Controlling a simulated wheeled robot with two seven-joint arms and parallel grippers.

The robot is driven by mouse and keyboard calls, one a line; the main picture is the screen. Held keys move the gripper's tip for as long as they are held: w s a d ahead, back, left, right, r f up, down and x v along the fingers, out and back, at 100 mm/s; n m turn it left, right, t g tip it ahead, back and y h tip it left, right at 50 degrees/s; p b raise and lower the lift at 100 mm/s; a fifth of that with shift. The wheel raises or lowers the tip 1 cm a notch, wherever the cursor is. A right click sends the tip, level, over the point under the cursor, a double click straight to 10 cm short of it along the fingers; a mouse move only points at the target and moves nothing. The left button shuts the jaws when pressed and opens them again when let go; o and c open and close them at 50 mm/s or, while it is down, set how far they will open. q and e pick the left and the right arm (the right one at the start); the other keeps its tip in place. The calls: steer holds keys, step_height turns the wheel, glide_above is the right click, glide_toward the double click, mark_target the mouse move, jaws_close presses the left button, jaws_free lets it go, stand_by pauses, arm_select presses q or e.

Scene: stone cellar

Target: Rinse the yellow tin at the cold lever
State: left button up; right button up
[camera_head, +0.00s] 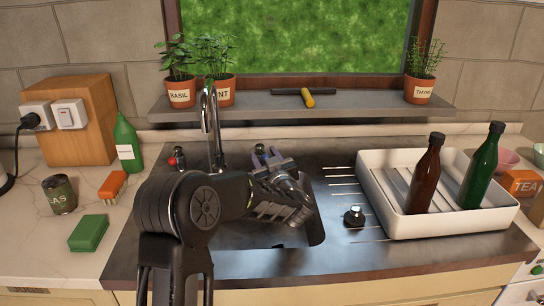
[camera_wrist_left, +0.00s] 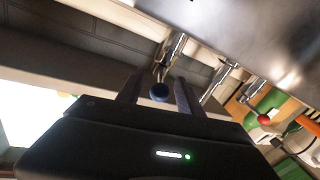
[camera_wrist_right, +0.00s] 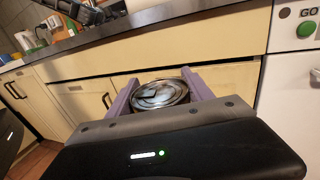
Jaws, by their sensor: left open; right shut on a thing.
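The cold lever, with a blue knob (camera_wrist_left: 160,92), shows between the fingers of my left gripper (camera_wrist_left: 157,82) in the left wrist view. The fingers are open on both sides of it; contact is not clear. In the head view my left gripper (camera_head: 270,160) is over the back of the sink (camera_head: 235,235), right of the tap (camera_head: 210,125). The hot lever, with a red knob (camera_head: 172,161), stands left of the tap. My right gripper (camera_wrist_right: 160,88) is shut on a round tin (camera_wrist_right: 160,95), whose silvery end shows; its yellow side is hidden. It is outside the head view, before the cabinets.
A white rack (camera_head: 395,220) with brown (camera_head: 424,180) and green (camera_head: 484,170) bottles stands right of the sink. A black stopper (camera_head: 354,216) lies between. A green sponge (camera_head: 88,233), brush (camera_head: 113,188) and can (camera_head: 60,195) are on the left counter. Pots line the sill.

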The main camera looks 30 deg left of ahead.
arm_select(q)
steer(key=v, duration=1.1)
steer(key=shift+s+d+b, duration=0.25)
steer(key=shift+d+b, duration=0.1)
steer(key=shift+b, duration=0.1)
steer(key=shift+r, duration=0.15)
